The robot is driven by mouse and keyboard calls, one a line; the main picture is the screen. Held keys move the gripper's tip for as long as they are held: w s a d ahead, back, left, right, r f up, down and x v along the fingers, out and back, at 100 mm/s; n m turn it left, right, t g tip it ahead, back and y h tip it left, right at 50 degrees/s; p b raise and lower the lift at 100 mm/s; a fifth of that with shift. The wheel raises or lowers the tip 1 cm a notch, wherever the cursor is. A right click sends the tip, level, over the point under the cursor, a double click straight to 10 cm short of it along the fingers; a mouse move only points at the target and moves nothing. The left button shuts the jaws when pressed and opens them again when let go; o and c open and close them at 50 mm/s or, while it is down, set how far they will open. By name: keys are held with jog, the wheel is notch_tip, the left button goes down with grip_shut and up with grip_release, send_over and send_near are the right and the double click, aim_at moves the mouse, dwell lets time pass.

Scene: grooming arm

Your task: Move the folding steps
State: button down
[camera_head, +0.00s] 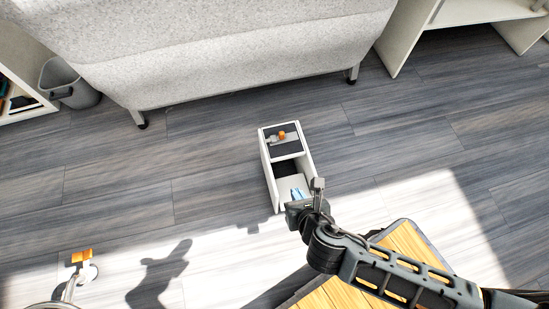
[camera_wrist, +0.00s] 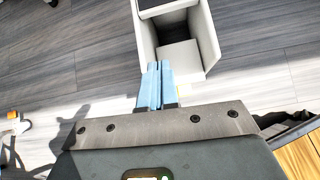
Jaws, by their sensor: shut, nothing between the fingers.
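The folding steps (camera_head: 267,168) stand on the floor near the middle of the head view. They are a small white frame with dark treads, and an orange and grey fitting (camera_head: 282,136) lies on the top tread. In the wrist view, the steps' white side wall (camera_wrist: 208,45) and part of the dark upper tread show at the top. My gripper (camera_head: 298,193) is at the near end of the steps. Its blue fingers (camera_wrist: 160,68) are shut together with nothing between them, in front of the steps' open near end. I cannot tell whether they touch the steps.
A grey sofa (camera_head: 220,65) stands behind the steps, with a grey bin (camera_head: 70,83) at its left. A wood-slatted surface (camera_head: 405,243) is at the bottom right under my arm. An orange-topped metal fitting (camera_head: 82,257) is at lower left. Floor beside the steps is clear.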

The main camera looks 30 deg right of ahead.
jog(key=w+r+b+x, duration=0.2)
jog(key=b+x, duration=0.4)
jog(key=x, duration=0.8)
jog(key=shift+w+d+n+b, duration=0.15)
jog(key=shift+d+n+b, duration=0.05)
jog(key=shift+n+b, duration=0.2)
jog(key=shift+r, duration=0.15)
